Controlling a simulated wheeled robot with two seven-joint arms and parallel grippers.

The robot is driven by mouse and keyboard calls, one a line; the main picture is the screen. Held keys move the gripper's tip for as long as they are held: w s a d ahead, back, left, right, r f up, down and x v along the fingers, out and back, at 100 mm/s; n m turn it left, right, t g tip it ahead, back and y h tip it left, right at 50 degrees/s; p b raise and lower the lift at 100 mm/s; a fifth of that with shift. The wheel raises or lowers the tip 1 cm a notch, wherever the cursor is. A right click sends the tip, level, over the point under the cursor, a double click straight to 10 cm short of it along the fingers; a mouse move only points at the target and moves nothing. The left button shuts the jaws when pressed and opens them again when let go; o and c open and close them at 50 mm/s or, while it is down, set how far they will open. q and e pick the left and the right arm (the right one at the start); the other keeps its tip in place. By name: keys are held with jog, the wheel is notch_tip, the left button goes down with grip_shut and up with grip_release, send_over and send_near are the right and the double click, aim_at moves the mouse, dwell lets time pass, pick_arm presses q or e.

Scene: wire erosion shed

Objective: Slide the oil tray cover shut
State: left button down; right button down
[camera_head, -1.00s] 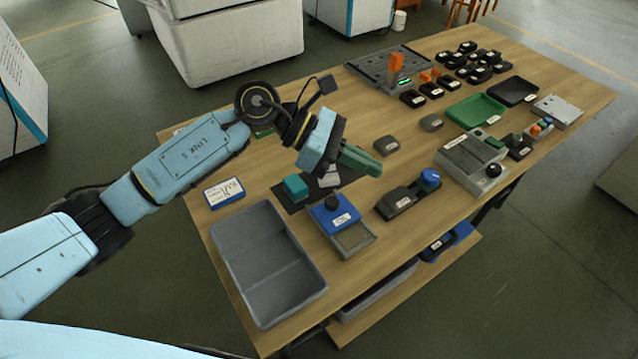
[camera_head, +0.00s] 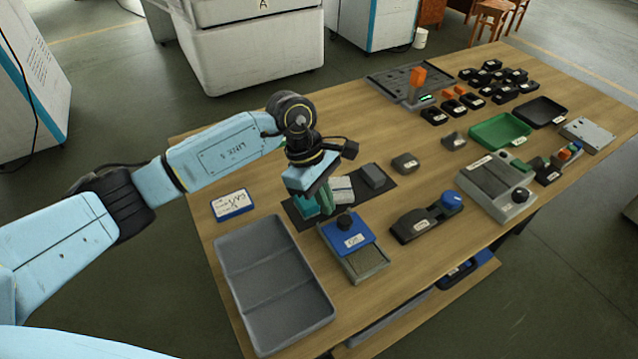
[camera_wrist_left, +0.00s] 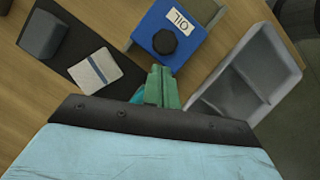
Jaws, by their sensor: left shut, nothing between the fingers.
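The oil tray has a blue cover (camera_head: 344,238) with a black knob (camera_head: 345,221) and a white label. The cover sits over the rear part of the tray. The tray's grey-beige front part (camera_head: 368,263) is uncovered. In the left wrist view the cover (camera_wrist_left: 158,28) carries the label "OIL" and the black knob (camera_wrist_left: 165,41). My left gripper (camera_head: 326,206) points down just behind the cover, above the dark mat; its green fingers (camera_wrist_left: 161,88) are shut and empty. Whether they touch the cover I cannot tell. My right gripper is not in view.
A teal block (camera_head: 304,206) beside the fingers is partly hidden. A white-grey block (camera_head: 342,188) and a dark grey block (camera_head: 372,177) are on the mat (camera_head: 384,190). A large grey bin (camera_head: 226,290) stands left of the oil tray, and a device with a blue knob (camera_head: 452,200) right.

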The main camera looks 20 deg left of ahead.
pick_arm(q)
jog(key=shift+x, duration=0.75)
